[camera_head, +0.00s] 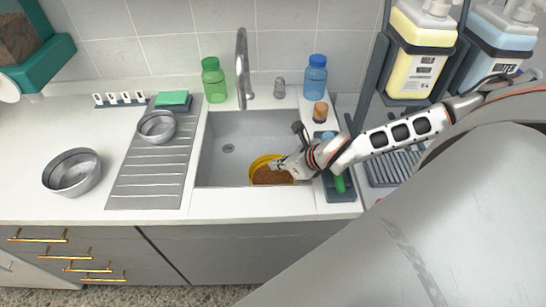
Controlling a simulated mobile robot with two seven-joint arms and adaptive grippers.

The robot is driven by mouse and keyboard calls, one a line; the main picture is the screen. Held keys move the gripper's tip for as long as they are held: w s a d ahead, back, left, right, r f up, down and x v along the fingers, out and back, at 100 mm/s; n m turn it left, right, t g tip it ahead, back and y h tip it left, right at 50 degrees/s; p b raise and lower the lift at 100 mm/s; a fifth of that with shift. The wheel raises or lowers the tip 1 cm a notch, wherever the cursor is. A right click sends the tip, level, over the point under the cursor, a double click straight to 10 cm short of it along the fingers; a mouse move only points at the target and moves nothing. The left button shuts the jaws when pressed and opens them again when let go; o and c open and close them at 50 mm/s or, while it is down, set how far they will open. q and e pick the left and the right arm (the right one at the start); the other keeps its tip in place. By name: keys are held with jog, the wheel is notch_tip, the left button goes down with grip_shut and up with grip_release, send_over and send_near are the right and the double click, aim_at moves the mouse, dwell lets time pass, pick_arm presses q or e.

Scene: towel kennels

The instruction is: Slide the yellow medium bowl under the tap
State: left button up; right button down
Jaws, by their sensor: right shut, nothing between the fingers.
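The yellow bowl (256,166) sits in the front right part of the grey sink (218,135). It holds something brown, and its right side is hidden by my right gripper. My right gripper (281,168) is shut with nothing between its fingers, at the bowl's right side; I cannot tell whether it touches the bowl. The tap (242,68) stands behind the sink, its spout over the back of the basin. The bowl is in front of the tap and to its right. My left gripper does not show.
A larger steel bowl (72,174) stands on the left counter, a smaller one (157,127) on the drainboard (147,180). A green sponge (172,98), a green bottle (213,80) and a blue bottle (315,76) stand behind. A caddy (339,194) lies right of the sink. The basin's left half is clear.

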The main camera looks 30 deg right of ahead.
aim_at(258, 167)
jog(key=x, duration=0.7)
jog(key=shift+w+a+f, duration=0.1)
jog(key=shift+w+a, duration=0.05)
jog(key=shift+w, duration=0.05)
jog(key=w+a, duration=0.1)
jog(key=w, duration=0.2)
jog(key=w+a, duration=0.1)
jog(key=w, duration=0.3)
jog(key=w+a, duration=0.1)
jog(key=w, duration=0.2)
jog(key=shift+w, duration=0.2)
